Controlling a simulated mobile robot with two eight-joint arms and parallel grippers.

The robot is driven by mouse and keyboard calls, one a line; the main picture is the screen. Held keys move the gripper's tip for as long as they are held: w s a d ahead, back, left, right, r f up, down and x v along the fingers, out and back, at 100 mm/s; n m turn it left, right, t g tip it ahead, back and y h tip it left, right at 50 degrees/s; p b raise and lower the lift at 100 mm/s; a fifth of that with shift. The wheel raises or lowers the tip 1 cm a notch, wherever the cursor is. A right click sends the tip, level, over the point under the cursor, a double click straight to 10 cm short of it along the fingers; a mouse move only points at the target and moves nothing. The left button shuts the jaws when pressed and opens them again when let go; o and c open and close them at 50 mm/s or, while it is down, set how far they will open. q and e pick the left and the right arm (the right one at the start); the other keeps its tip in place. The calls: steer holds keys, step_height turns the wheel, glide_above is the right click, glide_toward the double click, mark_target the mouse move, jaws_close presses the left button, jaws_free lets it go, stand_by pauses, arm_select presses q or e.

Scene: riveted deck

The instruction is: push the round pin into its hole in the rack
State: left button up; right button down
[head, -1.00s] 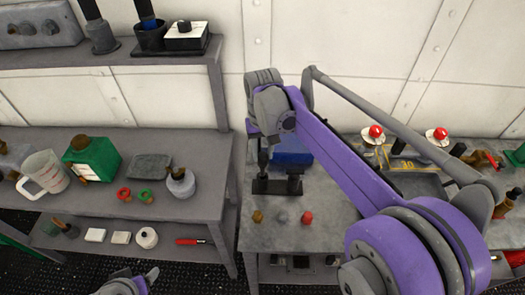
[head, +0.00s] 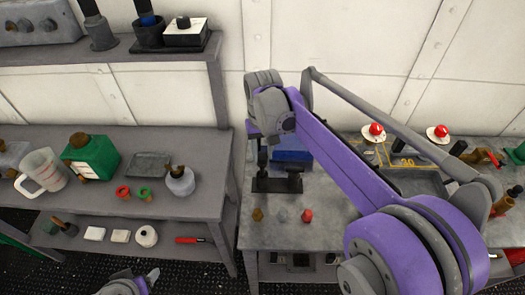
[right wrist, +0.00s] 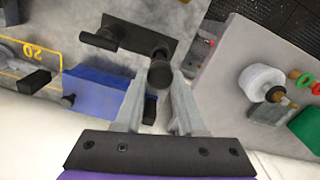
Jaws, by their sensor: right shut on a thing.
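The rack (head: 279,186) is a dark plate on the right-hand bench. It also shows in the right wrist view (right wrist: 140,34). My right gripper (right wrist: 160,88) is shut on the round pin (right wrist: 161,74), a dark cylinder with a round top. The pin is over one end of the rack and its lower part reaches down toward the plate; how deep it sits in its hole I cannot tell. Another dark peg (right wrist: 101,39) stands at the rack's other end. In the head view my right wrist mostly hides the grip. My left gripper (head: 138,281) is partly cut off at the bottom edge.
A blue box (head: 292,153) stands just behind the rack. Several small knobs, one red (head: 307,215), sit in front of it. A tray marked 20 (head: 403,178) is at the right. The left bench holds a green canister (head: 92,157) and a jug (head: 43,168).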

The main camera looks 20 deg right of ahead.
mark_target(263, 163)
arm_select(q)
steer(key=shift+s+f+b, duration=0.35)
steer(key=shift+f+b, duration=0.3)
steer(key=shift+f, duration=0.25)
steer(key=shift+s+f+b, duration=0.3)
steer(key=shift+f+b, duration=0.35)
steer(key=shift+f, duration=0.25)
arm_select(e)
steer(key=shift+f, duration=2.55)
steer(key=shift+c, duration=2.1)
jaws_free()
steer(key=shift+r, duration=0.1)
step_height(263, 163, up, 11)
steer(key=shift+f+p, duration=0.15)
steer(key=shift+p, duration=0.25)
arm_select(q)
steer(key=shift+w+r, duration=0.15)
steer(key=shift+r, duration=0.35)
